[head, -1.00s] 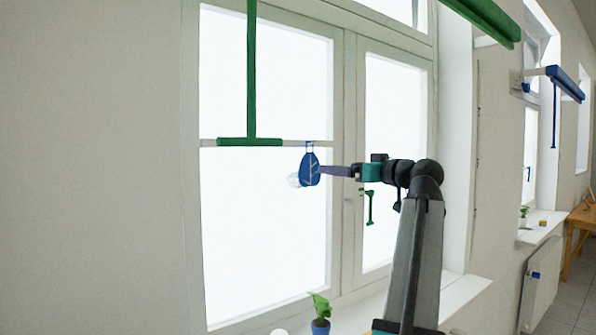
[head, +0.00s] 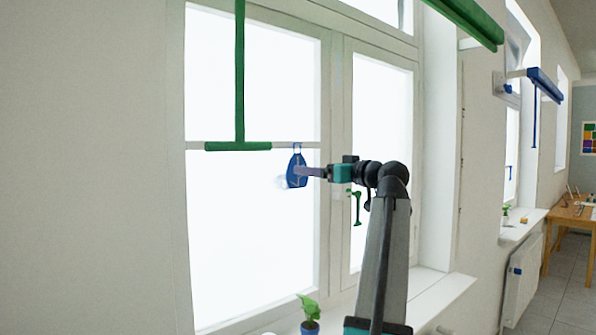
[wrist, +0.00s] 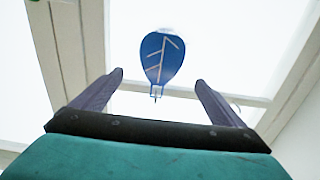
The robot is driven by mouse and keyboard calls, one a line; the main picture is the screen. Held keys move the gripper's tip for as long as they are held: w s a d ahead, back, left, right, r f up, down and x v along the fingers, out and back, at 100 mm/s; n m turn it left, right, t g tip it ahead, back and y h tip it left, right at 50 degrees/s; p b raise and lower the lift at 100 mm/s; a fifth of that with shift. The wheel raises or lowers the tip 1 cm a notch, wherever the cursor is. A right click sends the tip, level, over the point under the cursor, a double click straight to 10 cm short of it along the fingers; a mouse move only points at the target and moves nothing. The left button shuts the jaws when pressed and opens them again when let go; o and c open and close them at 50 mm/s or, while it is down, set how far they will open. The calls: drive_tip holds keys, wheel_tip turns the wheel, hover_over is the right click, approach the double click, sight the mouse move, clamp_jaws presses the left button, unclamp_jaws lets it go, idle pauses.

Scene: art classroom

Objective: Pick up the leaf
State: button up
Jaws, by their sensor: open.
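The leaf (head: 296,171) is a flat blue piece with pale vein lines, hanging by a small loop from the rail across the window. In the wrist view the leaf (wrist: 161,59) shows whole, just beyond the fingertips and midway between them. My gripper (head: 300,172) reaches in from the right at the leaf's height, its tip overlapping the leaf's right side in the head view. In the wrist view my gripper (wrist: 160,78) is open, with nothing between its two fingers.
A green T-shaped bar (head: 239,145) hangs left of the leaf. A green handle (head: 356,208) is on the window frame behind my arm. A potted plant (head: 309,312) stands on the windowsill below. The window (head: 250,240) lies close behind the leaf.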

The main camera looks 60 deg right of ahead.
sight(292, 181)
drive_tip(key=shift+p+x, duration=0.5)
drive_tip(key=shift+x, duration=1.85)
drive_tip(key=shift+p+x, duration=1.25)
drive_tip(key=shift+x, duration=1.35)
drive_tip(key=shift+f, duration=0.15)
drive_tip(key=shift+c, duration=0.4)
drive_tip(key=c, duration=1)
